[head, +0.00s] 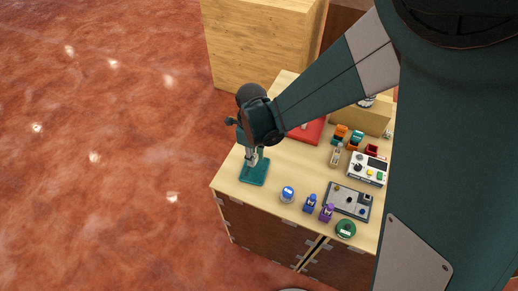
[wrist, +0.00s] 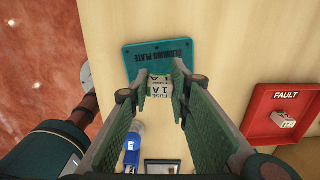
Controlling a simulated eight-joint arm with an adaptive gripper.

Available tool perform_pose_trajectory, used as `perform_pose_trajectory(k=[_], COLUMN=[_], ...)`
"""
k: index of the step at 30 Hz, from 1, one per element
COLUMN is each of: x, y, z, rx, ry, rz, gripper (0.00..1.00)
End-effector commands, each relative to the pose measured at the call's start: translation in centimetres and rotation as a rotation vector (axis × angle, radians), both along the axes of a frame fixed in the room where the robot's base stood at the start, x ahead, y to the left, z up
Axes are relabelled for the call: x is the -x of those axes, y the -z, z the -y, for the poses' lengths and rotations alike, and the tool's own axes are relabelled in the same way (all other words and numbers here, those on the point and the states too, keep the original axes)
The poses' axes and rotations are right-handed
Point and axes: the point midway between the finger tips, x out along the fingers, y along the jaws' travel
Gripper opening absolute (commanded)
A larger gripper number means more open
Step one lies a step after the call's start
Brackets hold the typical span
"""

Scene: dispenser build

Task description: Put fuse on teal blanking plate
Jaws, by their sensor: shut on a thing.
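The teal blanking plate (head: 254,173) lies flat near the table's left corner. The fuse is between the fingertips and overlaps the lower part of the plate in the wrist view. Whether it touches the plate or hovers just above, I cannot tell. In the head view my gripper (head: 253,158) points down over the plate, and its fingers mostly hide the fuse.
A red FAULT tray (wrist: 257,112) holds another pale block-like part (wrist: 283,120). Blue (head: 310,204) and purple (head: 327,212) parts, a round blue-topped item (head: 288,194), a grey panel (head: 338,200) and a white meter (head: 367,169) stand to the right. Bare wood surrounds the plate.

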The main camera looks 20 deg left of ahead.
Motion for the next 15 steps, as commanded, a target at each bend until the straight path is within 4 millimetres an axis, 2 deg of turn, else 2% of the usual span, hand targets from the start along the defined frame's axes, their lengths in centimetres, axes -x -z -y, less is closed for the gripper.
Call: perform_pose_trajectory(k=[15], x=[0.0], y=[0.68], z=[-0.01], rx=[0.0], ry=[0.0], rz=[0.0], gripper=[0.12])
